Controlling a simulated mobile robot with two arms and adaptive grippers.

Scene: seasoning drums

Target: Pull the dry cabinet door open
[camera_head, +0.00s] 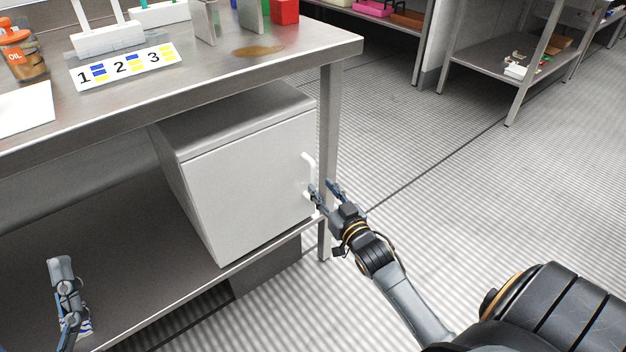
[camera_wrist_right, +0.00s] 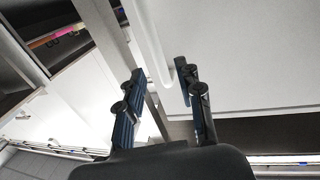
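The dry cabinet (camera_head: 235,112) is a pale grey box on the lower shelf of the steel table. Its white door (camera_head: 248,185) looks closed and faces me. A white upright handle (camera_head: 310,161) is at the door's right edge; its lower part is partly hidden by my gripper. My right gripper (camera_head: 322,187) is open at the handle's lower half. In the right wrist view, its two fingers (camera_wrist_right: 158,72) are apart and the handle (camera_wrist_right: 150,50) shows between them; I cannot tell whether they touch it. My left gripper (camera_head: 62,268) is low at the left, its opening unclear.
The steel tabletop (camera_head: 190,85) above holds a numbered card (camera_head: 124,67), an oil jar (camera_head: 22,56) and a red box (camera_head: 285,11). A table leg (camera_head: 330,110) stands just right of the cabinet. The ribbed floor in front and right is open. More shelving (camera_head: 500,70) stands behind.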

